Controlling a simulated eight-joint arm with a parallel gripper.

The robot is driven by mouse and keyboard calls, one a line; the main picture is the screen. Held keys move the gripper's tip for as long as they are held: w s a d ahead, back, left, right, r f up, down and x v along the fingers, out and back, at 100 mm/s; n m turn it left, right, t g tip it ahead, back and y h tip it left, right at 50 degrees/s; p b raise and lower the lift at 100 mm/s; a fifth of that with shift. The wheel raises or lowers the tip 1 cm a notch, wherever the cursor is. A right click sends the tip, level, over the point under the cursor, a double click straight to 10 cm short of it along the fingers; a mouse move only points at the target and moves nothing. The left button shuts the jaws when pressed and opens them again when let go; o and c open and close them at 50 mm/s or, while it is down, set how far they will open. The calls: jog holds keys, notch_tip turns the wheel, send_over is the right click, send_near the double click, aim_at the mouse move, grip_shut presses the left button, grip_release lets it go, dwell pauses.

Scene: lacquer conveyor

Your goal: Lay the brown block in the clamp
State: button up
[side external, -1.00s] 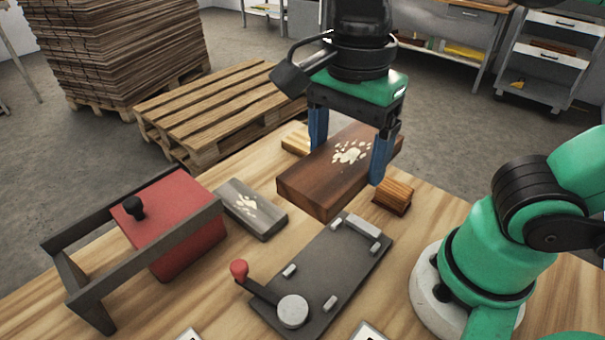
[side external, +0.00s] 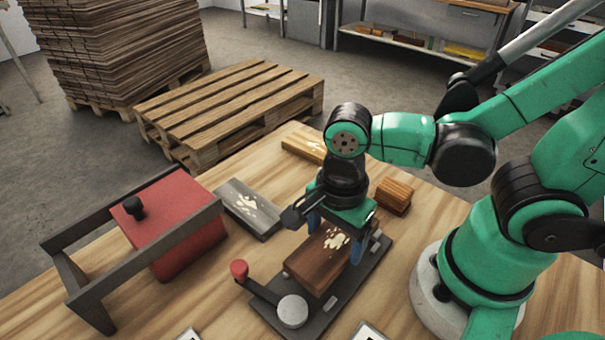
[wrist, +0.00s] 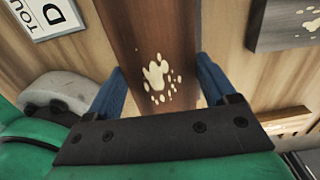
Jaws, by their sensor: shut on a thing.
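The brown block (side external: 318,262) with a cream splatter on top is between the blue fingers of my gripper (side external: 343,240), which is shut on its sides. The block is over the dark clamp plate (side external: 375,262), lined up along it; I cannot tell whether it touches the plate. The clamp's lever has a red knob (side external: 239,269) and a round pale hub (side external: 292,311), and points away from the block to the left. In the wrist view the brown block (wrist: 152,35) runs between both blue fingers (wrist: 158,90).
A grey block with splatter (side external: 248,208) lies left of the clamp. A pale yellow block (side external: 303,148) and an orange-brown block (side external: 394,196) lie behind. A red box in a dark frame (side external: 172,222) stands at the left. Labelled cards lie at the front edge.

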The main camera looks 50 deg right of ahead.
aim_at(335, 240)
jog(key=shift+f, duration=1.75)
jog(key=o, duration=1.2)
jog(key=shift+r, duration=0.1)
jog(key=shift+r, duration=5.85)
jog(key=shift+w+d+n+t, duration=1.25)
jog(key=shift+w+n, duration=0.2)
jog(key=shift+n, duration=1.55)
jog(key=shift+w+d+n+t, duration=1.15)
jog(key=shift+w+d+n, duration=0.25)
jog(key=shift+n, duration=1.6)
jog(key=shift+w+d+n+t, duration=1.25)
jog(key=shift+w+n, duration=0.2)
jog(key=shift+n, duration=1.55)
